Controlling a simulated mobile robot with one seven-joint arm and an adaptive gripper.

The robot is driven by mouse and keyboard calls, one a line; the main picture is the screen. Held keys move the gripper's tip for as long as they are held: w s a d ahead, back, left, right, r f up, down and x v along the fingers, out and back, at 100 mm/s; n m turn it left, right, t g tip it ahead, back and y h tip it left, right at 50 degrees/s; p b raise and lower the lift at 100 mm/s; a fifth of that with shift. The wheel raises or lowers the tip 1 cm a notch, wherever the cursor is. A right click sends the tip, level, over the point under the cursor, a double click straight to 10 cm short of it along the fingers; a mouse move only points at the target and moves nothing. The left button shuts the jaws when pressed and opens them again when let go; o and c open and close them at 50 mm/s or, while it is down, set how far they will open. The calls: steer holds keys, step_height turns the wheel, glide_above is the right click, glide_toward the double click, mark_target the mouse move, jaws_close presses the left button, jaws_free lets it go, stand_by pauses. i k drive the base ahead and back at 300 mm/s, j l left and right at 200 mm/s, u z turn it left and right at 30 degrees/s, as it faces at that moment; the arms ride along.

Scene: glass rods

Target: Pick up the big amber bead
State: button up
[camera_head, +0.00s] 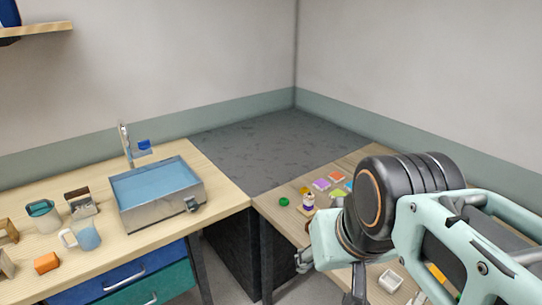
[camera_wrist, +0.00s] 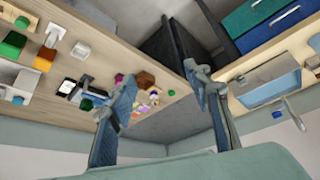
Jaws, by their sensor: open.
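A small amber, rounded thing (camera_head: 304,190), likely the big amber bead, sits on the right-hand table beside a small bottle (camera_head: 309,202) in the head view. A green bead (camera_head: 284,201) lies just left of the bottle. In the wrist view a brown-amber faceted thing (camera_wrist: 146,79) shows between my fingers in the picture; I cannot tell if it is the same thing. My gripper (camera_wrist: 163,78) is open and empty, fingers wide apart, well above the table. In the head view my arm hides much of the right-hand table.
Coloured tiles (camera_head: 321,184) lie behind the bottle. A white dish (camera_head: 390,281) and a yellow piece (camera_head: 437,273) are near my arm. The left counter holds a sink (camera_head: 160,195), a pitcher (camera_head: 86,235) and an orange block (camera_head: 46,262).

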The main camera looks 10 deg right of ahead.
mark_target(304, 189)
steer(key=i+j+z, duration=0.15)
steer(key=i, duration=0.25)
steer(key=i+j+z, duration=0.1)
steer(key=i, duration=0.35)
steer(key=i+j+z, duration=0.35)
steer(key=i+j+u, duration=0.1)
steer(key=i+j, duration=0.1)
steer(key=i, duration=0.05)
